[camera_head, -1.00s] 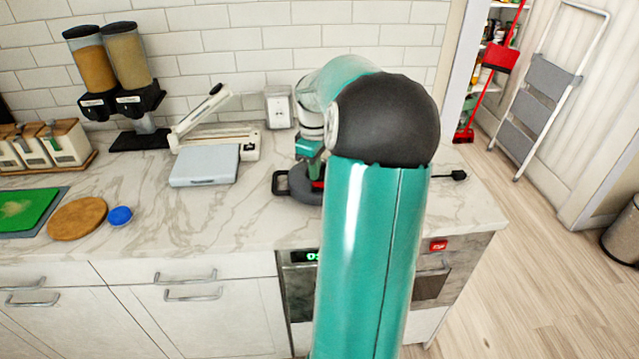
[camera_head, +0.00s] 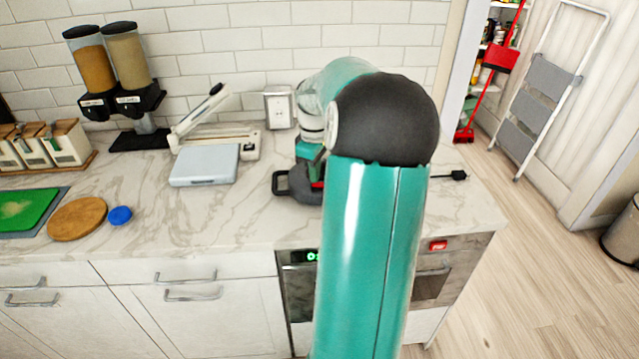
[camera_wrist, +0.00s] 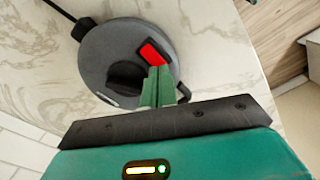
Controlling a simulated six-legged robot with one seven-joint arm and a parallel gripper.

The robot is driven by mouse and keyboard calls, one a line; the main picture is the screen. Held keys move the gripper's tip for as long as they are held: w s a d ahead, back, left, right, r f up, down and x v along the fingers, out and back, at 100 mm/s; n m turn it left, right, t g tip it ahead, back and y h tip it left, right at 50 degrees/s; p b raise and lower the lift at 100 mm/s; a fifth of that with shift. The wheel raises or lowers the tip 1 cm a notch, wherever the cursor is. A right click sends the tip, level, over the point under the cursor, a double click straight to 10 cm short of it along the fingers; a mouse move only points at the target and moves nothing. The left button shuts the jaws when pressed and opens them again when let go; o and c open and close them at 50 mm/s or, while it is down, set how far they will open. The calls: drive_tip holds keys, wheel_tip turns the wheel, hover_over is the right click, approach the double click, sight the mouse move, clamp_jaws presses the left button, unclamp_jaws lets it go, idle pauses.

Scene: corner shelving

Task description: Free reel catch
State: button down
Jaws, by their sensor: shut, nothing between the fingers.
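A dark grey round reel (camera_wrist: 100,50) lies on the marble counter in the wrist view. It has a black knob (camera_wrist: 126,79) near its middle and a red catch (camera_wrist: 150,54) by its rim. My gripper (camera_wrist: 157,78) is shut and empty, with its green fingertips at the lower edge of the red catch. I cannot tell whether they touch it. In the head view my arm hides much of the reel (camera_head: 297,192); its black handle (camera_head: 279,184) sticks out to the left.
A black plug (camera_head: 456,175) on a cord lies right of the reel. A pale flat box (camera_head: 204,166), a blue lid (camera_head: 120,215) and a round wooden board (camera_head: 77,218) are left. A wall socket (camera_head: 279,110) is behind. The counter between the box and reel is clear.

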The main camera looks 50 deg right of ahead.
drive_tip(key=shift+f, duration=0.7)
idle(0.3)
drive_tip(key=shift+r, duration=3.55)
